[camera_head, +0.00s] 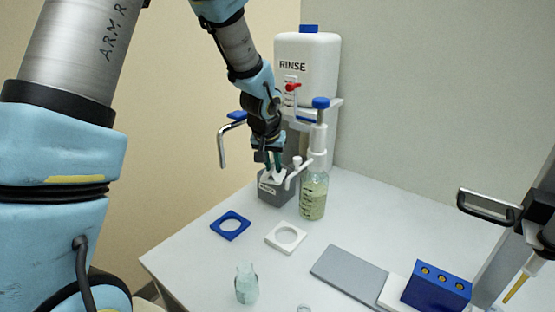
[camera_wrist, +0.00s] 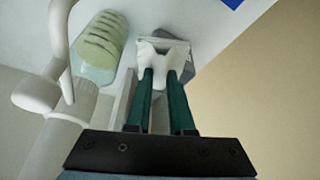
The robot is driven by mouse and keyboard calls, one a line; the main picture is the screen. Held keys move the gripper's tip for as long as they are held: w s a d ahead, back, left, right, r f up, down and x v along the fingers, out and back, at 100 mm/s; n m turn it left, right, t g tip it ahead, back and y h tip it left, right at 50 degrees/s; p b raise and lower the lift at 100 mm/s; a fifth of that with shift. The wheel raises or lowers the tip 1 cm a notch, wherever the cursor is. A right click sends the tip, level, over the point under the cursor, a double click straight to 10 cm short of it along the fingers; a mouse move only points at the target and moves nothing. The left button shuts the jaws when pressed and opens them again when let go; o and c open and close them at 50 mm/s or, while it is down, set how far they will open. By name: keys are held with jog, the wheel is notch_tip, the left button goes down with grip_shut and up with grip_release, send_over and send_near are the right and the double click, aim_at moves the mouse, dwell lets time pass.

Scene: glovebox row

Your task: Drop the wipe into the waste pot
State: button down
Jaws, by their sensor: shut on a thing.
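My gripper (camera_head: 272,163) is shut on a white wipe (camera_head: 272,177). In the head view the wipe hangs from the fingertips at the mouth of a grey waste pot (camera_head: 278,196) with a white label. In the wrist view the green fingers of my gripper (camera_wrist: 163,72) pinch the wipe (camera_wrist: 165,47), which lies in front of the pot (camera_wrist: 183,78). The wipe hides most of the pot's opening. I cannot tell whether the wipe touches the rim.
A pump dispenser bottle (camera_head: 313,195) with a side spout stands close right of the pot. A RINSE tank (camera_head: 307,68) stands behind. A blue ring holder (camera_head: 230,226), a white ring holder (camera_head: 286,238) and a glass bottle (camera_head: 247,284) are in front. A blue rack (camera_head: 436,288) is at right.

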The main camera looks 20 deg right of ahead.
jog(key=w+d+f+p, duration=0.2)
jog(key=w+d+f, duration=0.1)
jog(key=w, duration=0.1)
jog(key=shift+d+f+p, duration=0.2)
jog(key=shift+f+p, duration=0.05)
jog(key=shift+p, duration=0.1)
jog(key=shift+f, duration=0.1)
jog(key=shift+f+b, duration=0.4)
jog(key=shift+b, duration=0.1)
jog(key=c, duration=0.8)
grip_release()
jog(key=shift+r, duration=0.1)
jog(key=shift+r, duration=0.1)
